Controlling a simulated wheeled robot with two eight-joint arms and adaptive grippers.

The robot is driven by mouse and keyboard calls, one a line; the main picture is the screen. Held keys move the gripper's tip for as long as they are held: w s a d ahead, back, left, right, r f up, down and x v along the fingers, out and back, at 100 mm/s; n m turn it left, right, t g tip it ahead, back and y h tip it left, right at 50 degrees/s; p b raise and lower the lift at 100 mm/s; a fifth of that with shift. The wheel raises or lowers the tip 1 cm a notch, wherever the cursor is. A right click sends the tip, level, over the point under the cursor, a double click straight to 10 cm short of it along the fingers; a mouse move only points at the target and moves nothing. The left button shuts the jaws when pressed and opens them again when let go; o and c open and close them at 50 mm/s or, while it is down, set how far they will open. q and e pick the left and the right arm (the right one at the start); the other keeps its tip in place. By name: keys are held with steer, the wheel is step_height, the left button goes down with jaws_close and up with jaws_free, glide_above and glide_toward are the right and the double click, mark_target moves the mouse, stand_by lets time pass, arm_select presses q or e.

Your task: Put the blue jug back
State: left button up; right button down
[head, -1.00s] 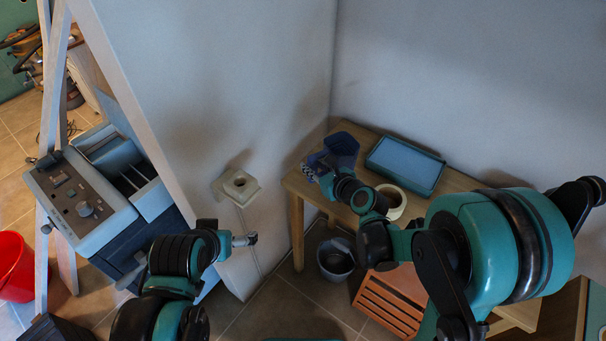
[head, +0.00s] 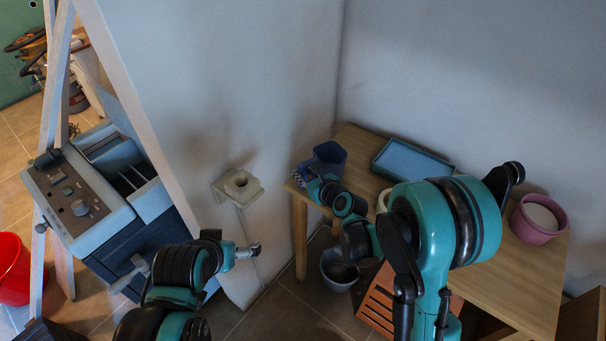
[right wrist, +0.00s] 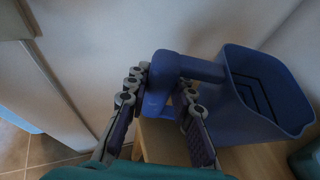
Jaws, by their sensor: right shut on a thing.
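The blue jug (head: 329,154) is at the left end of the wooden table (head: 480,245), by the wall. My right gripper (head: 306,174) is to the left of the jug. In the right wrist view my right gripper (right wrist: 160,100) is shut on the handle of the blue jug (right wrist: 262,90), with a finger on each side. The jug looks upright and open at the top. I cannot tell whether its base touches the table. My left gripper (head: 254,250) is in front of the wall, away from the jug, too small to read.
A pale square holder with a round hole (head: 238,185) sticks out from the wall. A blue tray (head: 412,160) and a pink pot (head: 538,219) stand on the table. A grey bucket (head: 339,270) and an orange slatted stool (head: 378,302) are below. A grey machine (head: 78,205) stands left.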

steer(key=shift+f, duration=0.15)
steer(key=c, duration=1.3)
jaws_free()
